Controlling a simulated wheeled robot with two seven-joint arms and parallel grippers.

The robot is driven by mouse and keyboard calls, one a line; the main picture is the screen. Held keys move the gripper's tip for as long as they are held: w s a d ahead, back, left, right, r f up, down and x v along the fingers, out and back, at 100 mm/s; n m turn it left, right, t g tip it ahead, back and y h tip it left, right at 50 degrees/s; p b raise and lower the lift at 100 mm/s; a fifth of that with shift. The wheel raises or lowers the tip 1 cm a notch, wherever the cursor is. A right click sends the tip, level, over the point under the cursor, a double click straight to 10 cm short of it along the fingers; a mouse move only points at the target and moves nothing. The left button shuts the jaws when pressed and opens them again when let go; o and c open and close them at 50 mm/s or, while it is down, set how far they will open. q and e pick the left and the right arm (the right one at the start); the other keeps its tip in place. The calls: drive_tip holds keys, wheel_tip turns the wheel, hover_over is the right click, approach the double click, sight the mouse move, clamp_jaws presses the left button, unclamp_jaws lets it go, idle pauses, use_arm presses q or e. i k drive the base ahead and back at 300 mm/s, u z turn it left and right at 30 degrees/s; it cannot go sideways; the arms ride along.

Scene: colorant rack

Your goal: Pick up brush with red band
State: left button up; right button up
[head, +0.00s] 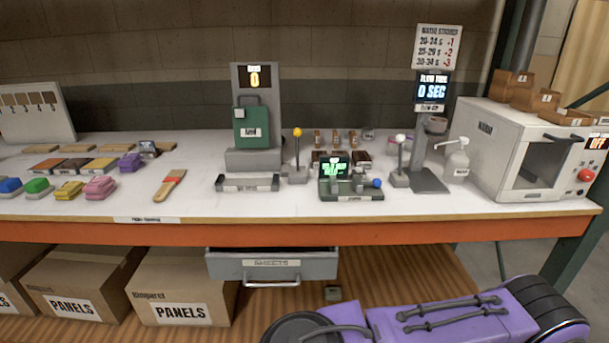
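A brush with a red band (169,186) lies on the white worktable (300,208), left of centre. It lies at a slant, with its wooden part toward the front left and the red part toward the back right. Nothing touches it. Neither of my grippers shows in the head view.
Pink blocks (100,187) and a purple block (131,162) sit left of the brush. A green canister (252,125) on a grey stand is behind it to the right. A grey tray (247,183) lies to its right. A labelled drawer (272,265) stands open below the tabletop.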

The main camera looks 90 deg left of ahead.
sight(173, 178)
drive_tip(key=i, duration=0.4)
drive_tip(key=u, duration=3.6)
